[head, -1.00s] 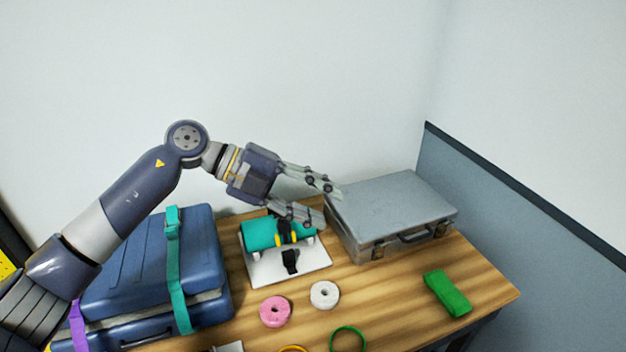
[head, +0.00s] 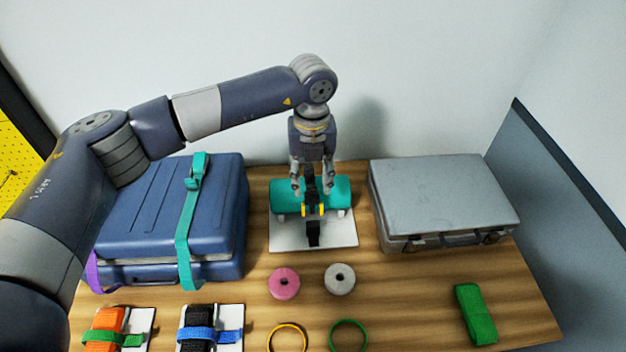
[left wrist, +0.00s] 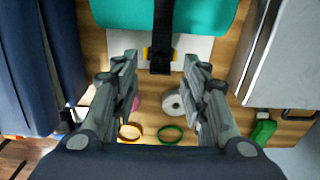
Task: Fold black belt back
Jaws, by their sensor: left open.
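The black belt (head: 313,236) runs over a teal roll (head: 342,193) on a white board (head: 287,237). Its lower end hangs down onto the board, and yellow pieces (head: 305,211) sit at its two sides. My left gripper (head: 312,188) points down at the roll, its open fingers to either side of the belt's upper part. In the left wrist view the black belt (left wrist: 162,40) runs down the middle, ahead of the two spread fingers (left wrist: 159,82), with nothing between them. Whether the fingers touch the roll cannot be told. My right gripper is not in view.
A blue suitcase (head: 150,210) with a teal strap stands left, a grey case (head: 440,190) right. Pink (head: 284,283) and white (head: 340,279) rolls, yellow (head: 287,338) and green (head: 349,336) rings, a green block (head: 474,313) and two strapped boards lie in front.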

